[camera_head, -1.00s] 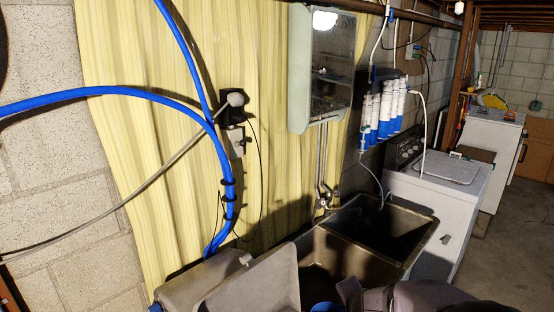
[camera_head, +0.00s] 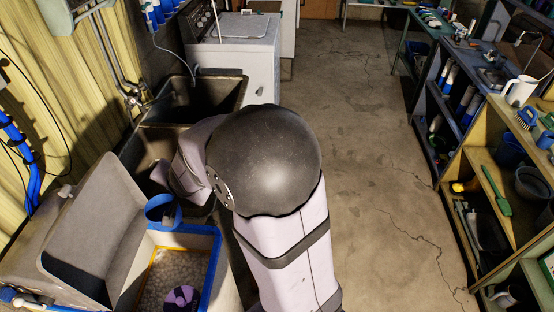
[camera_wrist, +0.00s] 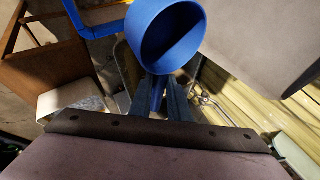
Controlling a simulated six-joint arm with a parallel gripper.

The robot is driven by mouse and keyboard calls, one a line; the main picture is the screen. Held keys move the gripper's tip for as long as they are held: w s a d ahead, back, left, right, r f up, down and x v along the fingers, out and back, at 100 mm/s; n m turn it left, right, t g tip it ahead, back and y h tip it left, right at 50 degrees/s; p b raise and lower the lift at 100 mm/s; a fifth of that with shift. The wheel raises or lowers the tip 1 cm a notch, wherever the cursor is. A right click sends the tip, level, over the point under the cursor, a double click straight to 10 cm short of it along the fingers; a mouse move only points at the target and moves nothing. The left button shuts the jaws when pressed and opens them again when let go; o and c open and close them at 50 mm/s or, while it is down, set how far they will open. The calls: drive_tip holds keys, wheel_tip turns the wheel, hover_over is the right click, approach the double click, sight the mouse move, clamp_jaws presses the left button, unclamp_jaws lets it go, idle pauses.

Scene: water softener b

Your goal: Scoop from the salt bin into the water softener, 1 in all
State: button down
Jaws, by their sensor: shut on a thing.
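My gripper (camera_wrist: 160,98) is shut on the handle of a blue scoop (camera_wrist: 152,38) in the wrist view. In the head view the blue scoop (camera_head: 158,224) hangs just beyond the far left corner of a blue-rimmed tank; my arm hides the gripper. The tank, apparently the water softener (camera_head: 206,240), has its grey lid (camera_head: 95,225) open and upright at its left. White pellets (camera_head: 160,283) and a purple-topped part (camera_head: 182,298) show inside.
A dark double sink (camera_head: 190,100) stands behind the tank, with a white washer (camera_head: 240,50) beyond. Shelves (camera_head: 485,165) with tools and pots line the right. The concrete floor (camera_head: 375,160) between is clear. Blue hoses (camera_head: 20,150) run along the left wall.

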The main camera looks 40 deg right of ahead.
idle(0.3)
drive_tip(key=w+d+f+m+g+h+b, duration=0.1)
drive_tip(key=w+d+f+m+h+b, duration=0.2)
drive_tip(key=d, duration=0.8)
drive_tip(key=w+d+f+m+h+b, duration=0.2)
drive_tip(key=w+d+f+h, duration=0.15)
drive_tip(key=d, duration=0.65)
drive_tip(key=w+d+f+m+g+h+b, duration=0.1)
drive_tip(key=w+d+f+m+h+b, duration=0.25)
drive_tip(key=d, duration=0.75)
drive_tip(key=s+d+f+g+b, duration=0.1)
drive_tip(key=d+f, duration=0.2)
drive_tip(key=d, duration=0.3)
drive_tip(key=s+d+f+m+g+h+b, duration=0.1)
drive_tip(key=s+d+f, duration=0.1)
drive_tip(key=d, duration=0.4)
drive_tip(key=shift+d+f+g, duration=0.35)
drive_tip(key=shift+f+g, duration=0.05)
drive_tip(key=shift+f, duration=0.05)
drive_tip(key=shift+f+m, duration=0.15)
drive_tip(key=shift+m, duration=0.1)
wheel_tip(320, 180, down, 12)
drive_tip(key=a+b, duration=0.2)
drive_tip(key=b, duration=1)
drive_tip(key=shift+w+h+b, duration=0.35)
drive_tip(key=shift+w+h, duration=0.05)
drive_tip(key=shift+w, duration=0.05)
drive_tip(key=shift+f, duration=0.15)
